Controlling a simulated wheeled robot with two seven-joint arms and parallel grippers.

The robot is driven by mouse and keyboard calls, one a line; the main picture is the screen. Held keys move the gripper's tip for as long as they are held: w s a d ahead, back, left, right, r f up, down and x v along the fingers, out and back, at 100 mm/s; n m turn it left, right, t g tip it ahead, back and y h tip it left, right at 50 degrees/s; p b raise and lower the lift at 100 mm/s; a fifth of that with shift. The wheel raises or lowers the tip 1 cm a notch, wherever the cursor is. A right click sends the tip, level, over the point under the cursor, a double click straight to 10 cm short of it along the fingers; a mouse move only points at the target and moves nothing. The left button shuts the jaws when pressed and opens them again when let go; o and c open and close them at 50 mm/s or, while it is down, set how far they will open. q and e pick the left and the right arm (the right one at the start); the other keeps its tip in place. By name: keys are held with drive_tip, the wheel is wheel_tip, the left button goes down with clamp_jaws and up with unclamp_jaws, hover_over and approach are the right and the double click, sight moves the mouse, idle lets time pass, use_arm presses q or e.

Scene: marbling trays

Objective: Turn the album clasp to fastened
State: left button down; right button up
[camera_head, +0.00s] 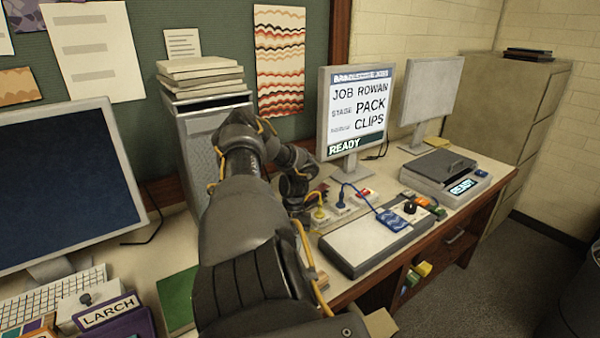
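I cannot clearly make out an album or its clasp. A dark flat item (445,163) lies on a grey device (432,183) with a "READY" display at the right of the desk; it is too small to tell whether it is the album. One arm of mine, apparently the left, rises from the bottom centre, bends at the top and comes down toward the desk. Its dark gripper end (298,205) is near the coloured plugs and is mostly hidden, so its fingers cannot be read. The other gripper is not in view.
A "PACK CLIPS" screen (355,110) stands behind. A large monitor (60,185) and "LARCH" box (112,312) are at left.

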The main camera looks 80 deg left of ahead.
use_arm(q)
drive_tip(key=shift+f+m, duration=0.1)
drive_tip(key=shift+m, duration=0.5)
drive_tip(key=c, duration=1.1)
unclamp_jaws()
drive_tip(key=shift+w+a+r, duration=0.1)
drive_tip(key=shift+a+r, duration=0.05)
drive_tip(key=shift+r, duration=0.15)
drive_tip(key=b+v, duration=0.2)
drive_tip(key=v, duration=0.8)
